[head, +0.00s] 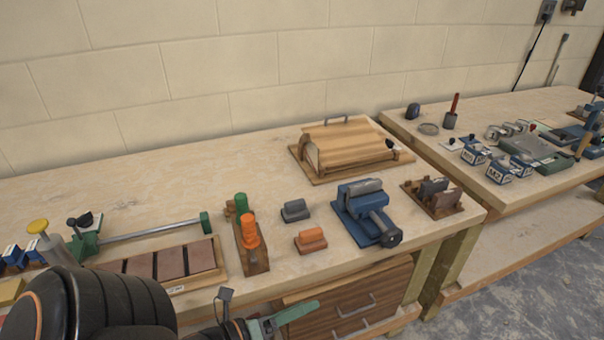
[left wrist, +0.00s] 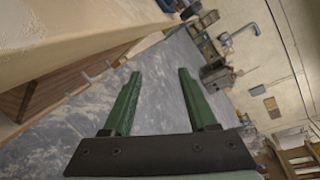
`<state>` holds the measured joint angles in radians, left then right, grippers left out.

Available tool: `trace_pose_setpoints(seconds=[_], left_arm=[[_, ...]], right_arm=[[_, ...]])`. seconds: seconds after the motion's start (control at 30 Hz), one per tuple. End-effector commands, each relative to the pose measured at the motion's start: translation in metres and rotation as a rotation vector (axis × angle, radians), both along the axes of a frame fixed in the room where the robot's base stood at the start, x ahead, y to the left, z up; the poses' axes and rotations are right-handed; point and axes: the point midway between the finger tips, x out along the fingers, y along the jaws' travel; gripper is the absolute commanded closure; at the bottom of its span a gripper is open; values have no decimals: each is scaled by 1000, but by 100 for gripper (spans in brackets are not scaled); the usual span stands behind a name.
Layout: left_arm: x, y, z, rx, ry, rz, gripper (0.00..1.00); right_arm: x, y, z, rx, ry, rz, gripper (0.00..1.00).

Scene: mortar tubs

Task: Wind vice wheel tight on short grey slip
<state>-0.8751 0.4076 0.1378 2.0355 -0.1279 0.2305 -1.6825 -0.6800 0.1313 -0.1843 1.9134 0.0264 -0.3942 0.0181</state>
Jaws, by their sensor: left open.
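The blue vice (head: 350,215) stands near the front right of the near bench, its grey jaws at the top. Its dark wheel (head: 391,238) faces the bench's front edge. A short grey block (head: 295,210), perhaps the slip, lies on the bench left of the vice. I cannot tell whether anything sits between the jaws. My left gripper (head: 298,312) is low in front of the bench, away from the vice and wheel. In the left wrist view its two green fingers (left wrist: 159,80) are apart with nothing between them. My right gripper is not in view.
An orange block (head: 310,240) and a wooden stand with green and orange pegs (head: 254,262) lie left of the vice. A wooden rack (head: 447,212) stands right of it, a roll-top wooden box (head: 350,148) behind. Drawers (head: 345,305) are under the bench.

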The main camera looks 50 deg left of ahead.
Motion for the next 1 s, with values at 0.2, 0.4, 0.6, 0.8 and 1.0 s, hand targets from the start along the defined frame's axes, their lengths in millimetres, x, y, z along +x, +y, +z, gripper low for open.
trace_pose_setpoints(seconds=[0.2,0.4,0.6,0.8,1.0], left_arm=[[-1,-8,-24,-289,125,113,41],[-3,-19,-45,-553,231,222,41],[-6,-34,-66,-812,333,336,41],[-8,-47,-81,-1015,409,434,41],[-11,-54,-88,-1115,446,486,41]], right_arm=[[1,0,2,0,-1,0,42],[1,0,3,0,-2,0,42],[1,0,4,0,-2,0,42],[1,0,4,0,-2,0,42],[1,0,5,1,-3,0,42]])
